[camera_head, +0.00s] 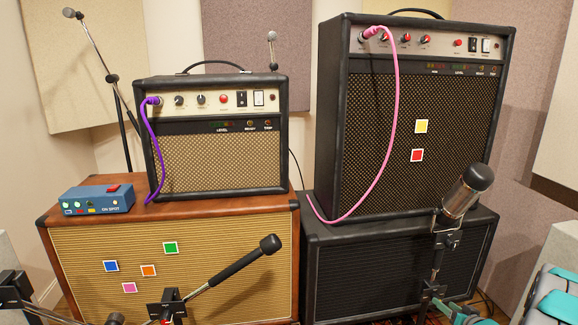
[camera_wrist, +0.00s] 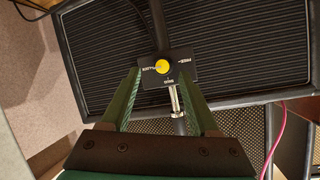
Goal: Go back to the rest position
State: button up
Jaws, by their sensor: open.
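My gripper (camera_wrist: 160,78) shows in the wrist view with its two green fingers spread apart and nothing held between them. Past the fingertips is a small black box (camera_wrist: 186,70) with a round yellow knob (camera_wrist: 163,66) and white lettering. The fingertips appear close to the box's near edge; I cannot tell whether they touch it. A silver plug or rod runs from the box down between the fingers. In the head view a green part at the bottom right may be my gripper, but it is mostly cut off.
A microphone (camera_head: 468,187) on a stand rises at the right, before a black cabinet (camera_head: 345,285). A second microphone (camera_head: 270,244) reaches across the brown cabinet (camera_head: 60,250). A small amp (camera_head: 215,165), a tall amp (camera_head: 340,120) and a blue box (camera_head: 97,199) stand on the cabinets.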

jog(key=s+a+r+n+g+h, duration=0.1)
jog(key=s+a+r+g, duration=0.35)
jog(key=a+r, duration=0.25)
jog(key=s+a+r+g+h, duration=0.2)
jog(key=s+a+r+g, duration=0.2)
jog(key=s+a+r, duration=0.3)
jog(key=s+a+r+n+g+y, duration=0.1)
jog(key=s+a+r+g+y, duration=0.1)
jog(key=s+a, duration=1)
jog(key=s+a+r+n+g+y, duration=0.1)
jog(key=s+a+g, duration=0.4)
jog(key=s+a, duration=0.8)
jog(key=s+r+n, duration=0.1)
jog(key=s+r, duration=0.1)
jog(key=s, duration=0.2)
jog(key=shift+s+y, duration=0.3)
jog(key=shift+y, duration=0.1)
